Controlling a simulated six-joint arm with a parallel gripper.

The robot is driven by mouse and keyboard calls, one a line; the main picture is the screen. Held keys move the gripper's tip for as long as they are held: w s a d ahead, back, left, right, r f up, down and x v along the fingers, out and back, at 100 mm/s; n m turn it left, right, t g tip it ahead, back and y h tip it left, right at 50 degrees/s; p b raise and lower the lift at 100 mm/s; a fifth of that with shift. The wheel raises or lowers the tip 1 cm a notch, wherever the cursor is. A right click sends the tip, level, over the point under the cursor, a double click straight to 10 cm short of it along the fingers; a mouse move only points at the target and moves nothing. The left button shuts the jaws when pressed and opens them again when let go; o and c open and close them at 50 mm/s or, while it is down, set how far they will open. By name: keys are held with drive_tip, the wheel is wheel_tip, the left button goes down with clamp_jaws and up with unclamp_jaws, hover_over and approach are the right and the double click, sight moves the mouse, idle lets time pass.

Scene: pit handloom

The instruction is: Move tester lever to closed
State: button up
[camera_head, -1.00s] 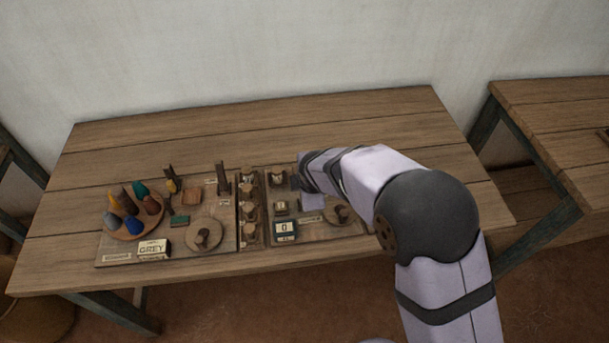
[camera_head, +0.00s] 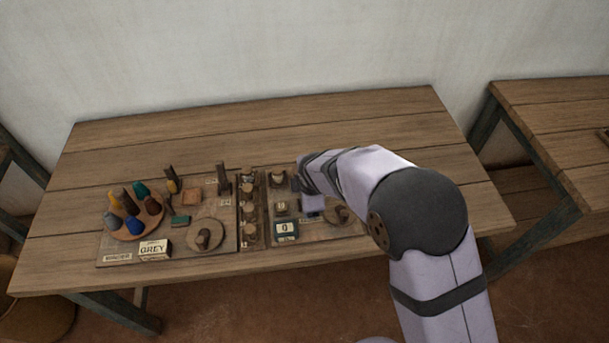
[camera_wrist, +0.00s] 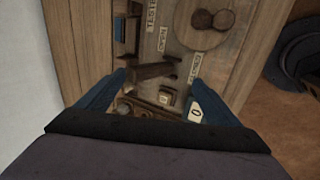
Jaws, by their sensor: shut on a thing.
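The tester lever (camera_wrist: 152,71) is a brown wooden bar on the tester board, seen in the wrist view between the two blue fingers of my gripper (camera_wrist: 158,78). My gripper is shut on the lever, one finger on each side. One small white label lies above the lever and another by its right end; their words are too small to read surely. In the head view my gripper (camera_head: 312,205) is over the right-hand board, and my wrist hides the lever there.
A round knob disc (camera_head: 339,215) is to the right. A tray of coloured cones (camera_head: 113,228) and a GREY sign (camera_head: 154,249) are at left. The table's back (camera_head: 250,125) is clear.

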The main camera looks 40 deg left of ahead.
drive_tip(key=shift+o, duration=0.4)
drive_tip(key=shift+s+d+f, duration=0.35)
drive_tip(key=shift+d+f, duration=0.05)
drive_tip(key=shift+f, duration=0.15)
drive_tip(key=shift+s+d+f, duration=0.35)
drive_tip(key=shift+d+f, duration=0.05)
drive_tip(key=shift+f, duration=0.1)
drive_tip(key=shift+r, duration=0.1)
drive_tip(key=shift+w+a+r+p, duration=0.1)
drive_tip(key=shift+a+r+p, duration=0.05)
drive_tip(key=shift+r+p, duration=0.6)
drive_tip(key=shift+c, duration=0.6)
wheel_tip(320, 180, up, 2)
drive_tip(key=shift+r+p, duration=0.1)
drive_tip(key=shift+p, duration=0.9)
drive_tip(key=c, duration=0.8)
drive_tip(key=r+p, duration=0.2)
drive_tip(key=r, duration=0.1)
drive_tip(key=shift+w+a, duration=0.15)
drive_tip(key=shift+w, duration=0.05)
drive_tip(key=shift+r, duration=0.1)
